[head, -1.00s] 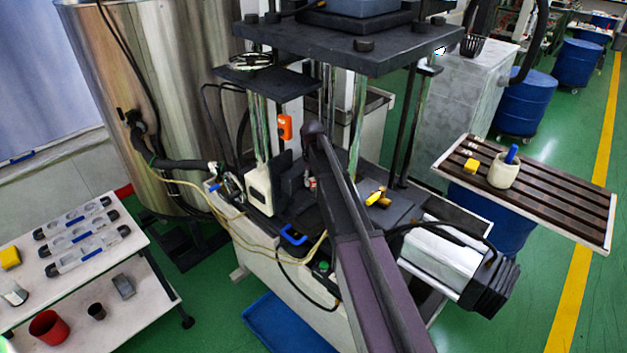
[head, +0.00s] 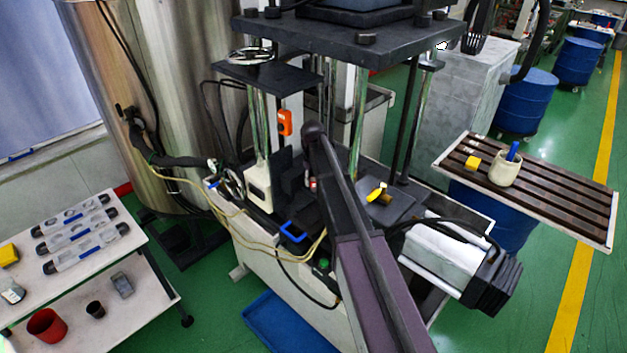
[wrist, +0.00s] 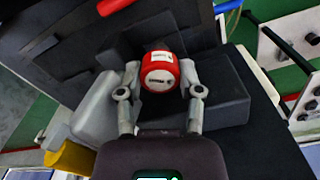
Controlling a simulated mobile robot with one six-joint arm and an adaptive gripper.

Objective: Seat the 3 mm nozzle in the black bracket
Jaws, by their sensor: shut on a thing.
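The nozzle is a short red cylinder (wrist: 160,72) with a white, labelled top; its size marking is too small to read. My gripper (wrist: 160,80) is shut on it, one finger at each side. The black bracket (wrist: 222,92) is the dark blocky part under and around the nozzle in the wrist view. I cannot tell whether the nozzle is in the bracket or just above it. In the head view a small red and white bit of the nozzle (head: 313,184) shows beside the black bracket (head: 290,180); my arm hides most of the gripper.
A yellow part (head: 377,192) lies on the machine bed right of my arm. A blue handle (head: 293,232) and pale hoses are at its front. Posts and a dark upper plate (head: 350,38) stand above. A white cart (head: 100,250) is at left, a slatted table (head: 560,195) at right.

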